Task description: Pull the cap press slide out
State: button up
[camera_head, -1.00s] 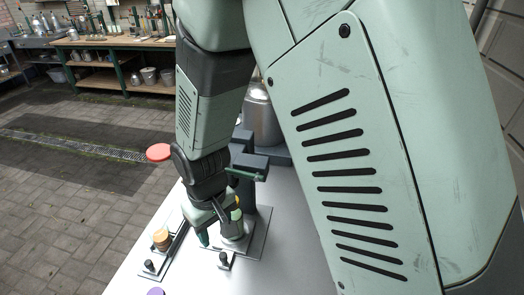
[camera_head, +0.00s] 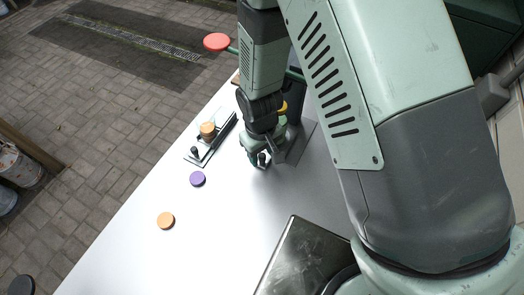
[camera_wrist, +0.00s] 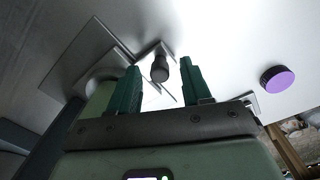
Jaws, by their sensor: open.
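The cap press slide is a thin grey metal plate with an upright black knob (camera_wrist: 159,68). In the wrist view my gripper (camera_wrist: 162,82) is open, with one green finger on each side of the knob. Gaps show between the knob and both fingers, so nothing is held. In the head view my gripper (camera_head: 258,160) is low over the front of the press, and the knob shows small and dark beside the fingers. My wrist and arm hide much of the press. A red round handle end (camera_head: 217,41) sits on a green lever beyond my arm.
Left of the press is a narrow rail unit with a black knob (camera_head: 194,150) and orange caps (camera_head: 208,130). A purple cap (camera_head: 197,179) and an orange cap (camera_head: 166,220) lie on the white table (camera_head: 225,250). A dark metal box (camera_head: 305,258) stands at the front. The table between is clear.

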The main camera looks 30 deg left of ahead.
jog(key=shift+c, duration=0.3)
grip_shut()
jog(key=s, duration=1.1)
jog(key=shift+s, duration=0.35)
jog(key=shift+o, duration=0.3)
grip_release()
